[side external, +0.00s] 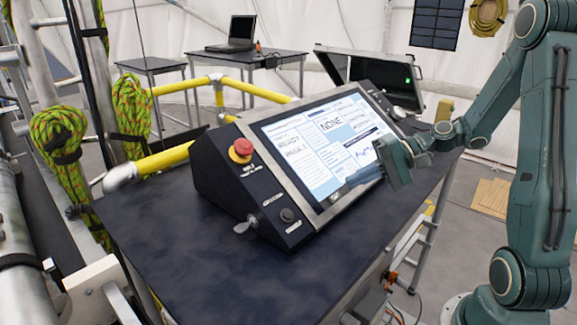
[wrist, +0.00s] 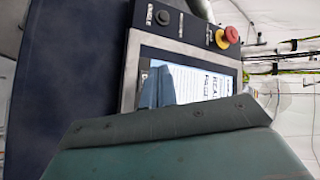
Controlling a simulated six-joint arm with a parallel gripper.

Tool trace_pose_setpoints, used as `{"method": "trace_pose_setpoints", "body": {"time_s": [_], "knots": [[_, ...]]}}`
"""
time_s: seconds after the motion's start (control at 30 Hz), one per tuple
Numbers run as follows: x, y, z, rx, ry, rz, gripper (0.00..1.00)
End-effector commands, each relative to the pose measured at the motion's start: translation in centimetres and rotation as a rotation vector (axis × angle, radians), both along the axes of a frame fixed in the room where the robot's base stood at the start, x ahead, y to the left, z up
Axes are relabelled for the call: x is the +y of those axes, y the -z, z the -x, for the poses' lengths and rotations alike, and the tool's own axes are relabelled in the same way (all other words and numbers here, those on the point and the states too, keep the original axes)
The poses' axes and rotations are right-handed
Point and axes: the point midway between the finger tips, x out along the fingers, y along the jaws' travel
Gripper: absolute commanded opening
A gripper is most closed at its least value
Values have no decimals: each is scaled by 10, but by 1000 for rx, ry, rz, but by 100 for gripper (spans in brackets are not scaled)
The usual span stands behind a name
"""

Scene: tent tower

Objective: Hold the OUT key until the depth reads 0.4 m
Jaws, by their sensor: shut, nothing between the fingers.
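A dark console (side external: 240,182) stands on a dark table, its tilted touch screen (side external: 300,150) lit with white and pale blue panels. The word NONE reads large at the screen's upper right; the other text is too small to read. I cannot make out an OUT key or a depth figure. My gripper (side external: 346,188) is shut and empty, its fingertips at the screen's lower edge; I cannot tell whether they touch it. In the wrist view, the shut fingers (wrist: 157,87) cover the near left part of the screen (wrist: 200,77).
A red emergency stop (side external: 241,150) on a yellow base sits left of the screen. The table (side external: 190,265) is bare in front. An open case (side external: 375,75) stands behind.

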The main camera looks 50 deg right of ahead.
Motion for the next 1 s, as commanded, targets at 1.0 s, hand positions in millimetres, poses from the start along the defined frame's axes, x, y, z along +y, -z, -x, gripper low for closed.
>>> {"method": "trace_pose_setpoints", "body": {"time_s": [1.0], "knots": [[31, -9, 18, 30, -135, 216, 0]]}}
